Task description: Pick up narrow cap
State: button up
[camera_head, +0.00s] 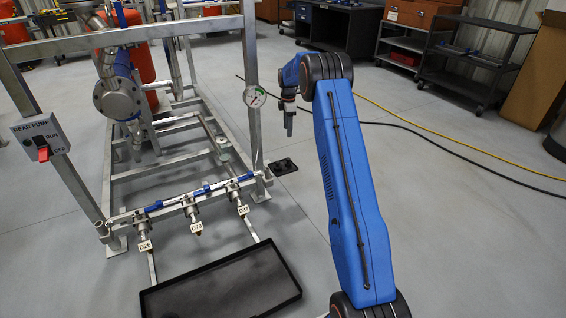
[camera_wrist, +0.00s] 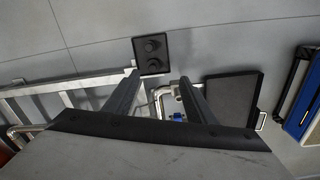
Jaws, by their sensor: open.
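A small black tray (camera_head: 284,167) lies on the floor beside the right foot of the metal frame. In the wrist view the black tray (camera_wrist: 141,67) holds two dark round caps, an upper cap (camera_wrist: 152,44) and a lower cap (camera_wrist: 155,65). I cannot tell which cap is the narrow one. My gripper (camera_head: 289,130) hangs above the floor near the tray, with its fingers pointing down. In the wrist view my gripper (camera_wrist: 161,80) is open and empty, and the tray is just beyond the fingertips.
The metal skid frame (camera_head: 250,60) stands left of my gripper, with tagged valves along its front rail. A large black drip tray (camera_head: 222,283) lies in front. A black hose (camera_head: 440,152) and yellow hose (camera_head: 412,120) cross the floor at right. A shelf cart (camera_head: 467,75) stands behind.

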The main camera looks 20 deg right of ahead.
jog(key=n, duration=0.1)
send_over(288, 159)
notch_tip(288, 159, down, 7)
jog(key=f, duration=1.2)
jog(key=shift+w+a, duration=0.25)
jog(key=shift+a, duration=0.1)
jog(key=shift+s+d+f, duration=0.1)
jog(key=shift+d+f, duration=0.1)
jog(key=shift+f, duration=1.1)
jog(key=shift+d+f, duration=0.2)
jog(key=shift+f, duration=1.05)
jog(key=c, duration=1.1)
